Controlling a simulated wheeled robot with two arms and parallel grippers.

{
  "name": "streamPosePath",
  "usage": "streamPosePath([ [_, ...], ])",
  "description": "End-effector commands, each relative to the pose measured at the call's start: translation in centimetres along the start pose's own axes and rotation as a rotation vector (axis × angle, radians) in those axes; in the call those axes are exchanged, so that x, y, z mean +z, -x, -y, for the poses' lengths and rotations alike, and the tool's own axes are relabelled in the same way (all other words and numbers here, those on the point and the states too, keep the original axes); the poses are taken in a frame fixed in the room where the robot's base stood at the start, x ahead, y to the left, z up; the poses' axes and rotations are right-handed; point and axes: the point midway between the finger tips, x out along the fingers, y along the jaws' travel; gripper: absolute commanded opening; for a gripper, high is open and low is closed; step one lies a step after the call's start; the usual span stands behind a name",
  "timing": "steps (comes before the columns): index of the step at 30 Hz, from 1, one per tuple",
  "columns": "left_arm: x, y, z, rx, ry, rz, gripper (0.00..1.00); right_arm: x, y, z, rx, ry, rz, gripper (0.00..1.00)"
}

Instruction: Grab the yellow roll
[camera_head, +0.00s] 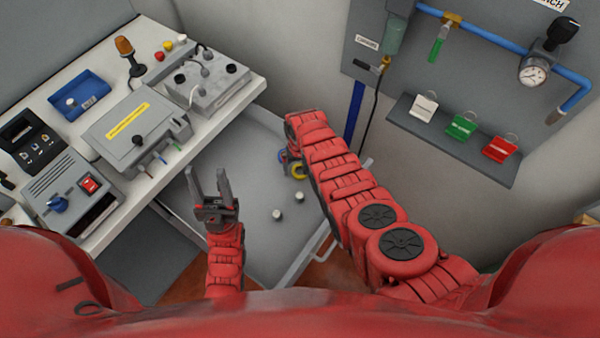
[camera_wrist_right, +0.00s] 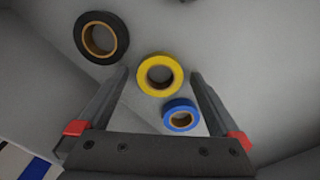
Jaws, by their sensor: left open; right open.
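The yellow roll (camera_wrist_right: 160,76) lies in the right wrist view on a grey surface, between and just past the fingertips of my right gripper (camera_wrist_right: 160,78), which is open and empty. My left gripper (camera_head: 209,180) is open and empty, pointing up over the grey tray at the left.
In the right wrist view a black roll (camera_wrist_right: 102,38) lies up and left of the yellow one, and a blue roll (camera_wrist_right: 181,117) lies below right. Two small pale cylinders (camera_head: 278,214) stand on the grey tray (camera_head: 255,160). A bench (camera_head: 130,195) with devices is at left.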

Motion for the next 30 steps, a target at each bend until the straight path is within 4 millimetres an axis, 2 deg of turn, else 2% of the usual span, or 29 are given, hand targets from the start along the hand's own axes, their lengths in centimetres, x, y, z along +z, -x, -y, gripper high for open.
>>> streamPosePath([
  [1, -0.01, -0.06, 0.0, 0.0, 0.0, 0.0, 0.5, 0.01, 0.05, 0.0, 0.0, 0.0, 0.0, 0.98],
  [2, -0.01, -0.06, 0.0, 0.0, 0.0, 0.0, 0.5, 0.01, 0.05, 0.0, 0.0, 0.0, 0.0, 0.93],
  [15, -0.01, -0.05, 0.0, 0.0, 0.0, 0.0, 0.5, 0.05, 0.01, -0.01, 0.0, 0.0, 0.001, 0.14],
  [30, -0.05, -0.25, 0.01, 0.0, 0.0, 0.0, 0.5, -0.06, 0.65, -0.02, 0.0, 0.0, -0.002, 0.13],
])
